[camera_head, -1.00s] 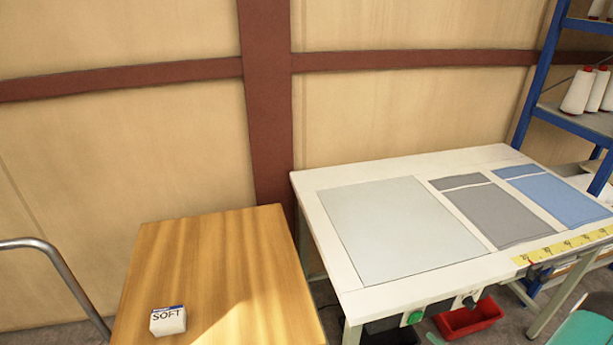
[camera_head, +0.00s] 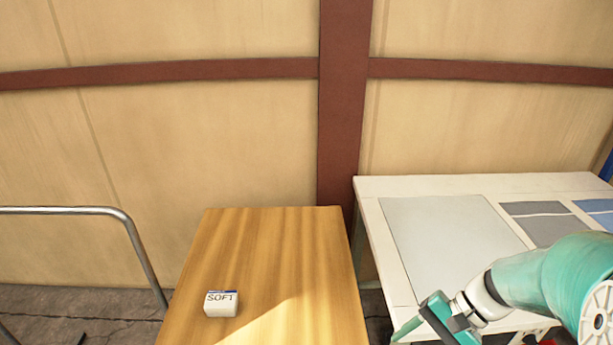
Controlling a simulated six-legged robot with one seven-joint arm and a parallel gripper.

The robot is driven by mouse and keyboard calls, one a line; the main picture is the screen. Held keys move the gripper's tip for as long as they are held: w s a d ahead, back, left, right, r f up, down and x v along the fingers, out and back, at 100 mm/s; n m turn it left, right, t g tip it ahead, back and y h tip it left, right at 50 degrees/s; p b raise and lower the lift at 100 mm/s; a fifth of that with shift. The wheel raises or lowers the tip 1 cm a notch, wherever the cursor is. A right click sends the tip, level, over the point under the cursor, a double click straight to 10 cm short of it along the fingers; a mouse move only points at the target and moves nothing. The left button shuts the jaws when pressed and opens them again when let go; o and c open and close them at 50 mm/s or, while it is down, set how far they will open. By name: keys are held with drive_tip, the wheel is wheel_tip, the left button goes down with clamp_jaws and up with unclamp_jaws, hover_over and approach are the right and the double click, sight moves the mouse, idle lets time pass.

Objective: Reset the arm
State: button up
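My arm, teal and white, comes in from the lower right. My gripper (camera_head: 425,325) is at its end, in front of the white table's near left edge, and I cannot tell whether its fingers are open or shut. I see nothing held in it, though its tip is partly unclear. A small white pack marked "SOFT" (camera_head: 221,304) sits on the wooden table (camera_head: 275,255), well left of my gripper and apart from it.
The white table (camera_head: 370,215) at the right bears a pale grey sheet (camera_head: 450,240), a darker grey piece (camera_head: 541,223) and a blue piece (camera_head: 597,211). A metal rail (camera_head: 130,230) stands at the left. A wall with red-brown beams (camera_head: 343,110) closes the back.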

drive_tip(key=s+a+r+n+t+h, duration=0.1)
drive_tip(key=a+r+n+t+h, duration=0.1)
drive_tip(key=r, duration=0.5)
drive_tip(key=s+a+r+n+t+h, duration=0.2)
drive_tip(key=a+r+n+t+h, duration=0.1)
drive_tip(key=r+n+h, duration=0.3)
drive_tip(key=shift+r+t, duration=0.4)
drive_tip(key=shift+t, duration=0.5)
